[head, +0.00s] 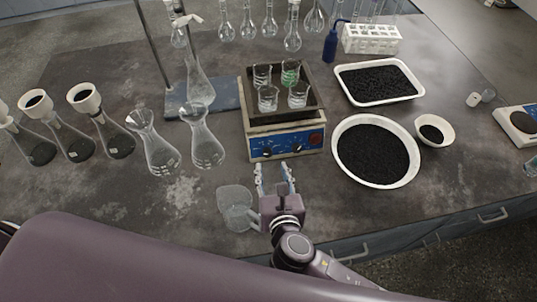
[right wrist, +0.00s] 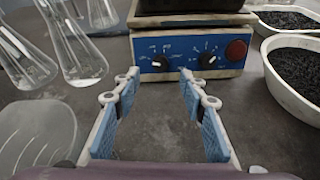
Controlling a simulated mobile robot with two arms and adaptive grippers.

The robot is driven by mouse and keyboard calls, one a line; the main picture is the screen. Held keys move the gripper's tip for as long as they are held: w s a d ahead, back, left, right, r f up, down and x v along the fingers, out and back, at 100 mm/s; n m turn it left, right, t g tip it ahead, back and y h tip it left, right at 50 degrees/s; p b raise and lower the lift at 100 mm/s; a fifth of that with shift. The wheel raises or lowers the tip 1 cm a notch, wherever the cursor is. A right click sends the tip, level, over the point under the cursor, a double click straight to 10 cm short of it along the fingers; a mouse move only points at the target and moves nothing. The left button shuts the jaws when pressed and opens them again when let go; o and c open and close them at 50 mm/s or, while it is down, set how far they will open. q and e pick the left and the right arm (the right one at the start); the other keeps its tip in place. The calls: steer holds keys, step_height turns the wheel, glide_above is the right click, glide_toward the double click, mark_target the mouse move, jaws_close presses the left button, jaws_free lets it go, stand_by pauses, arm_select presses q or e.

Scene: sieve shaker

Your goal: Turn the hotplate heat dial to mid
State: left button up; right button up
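The hotplate (head: 286,143) stands mid-table with a blue front panel, and it also shows in the right wrist view (right wrist: 190,50). The panel carries two black dials, a left dial (right wrist: 159,62) and a right dial (right wrist: 207,60), with a red round part (right wrist: 236,50) at the right. Which dial is for heat I cannot read. My right gripper (head: 274,168) is open and empty in front of the panel, apart from it. In the right wrist view its fingertips (right wrist: 160,75) show below the dials, spread to either side. My left gripper is not in view.
A dark tray (head: 247,99) with several glass beakers sits on the hotplate. Conical flasks (head: 206,147) stand to the left. White bowls of black grains (head: 337,160) stand to the right.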

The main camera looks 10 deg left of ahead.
mark_target(268, 154)
steer(key=x, duration=0.7)
steer(key=shift+w+f, duration=0.1)
steer(key=shift+w, duration=0.2)
jaws_close()
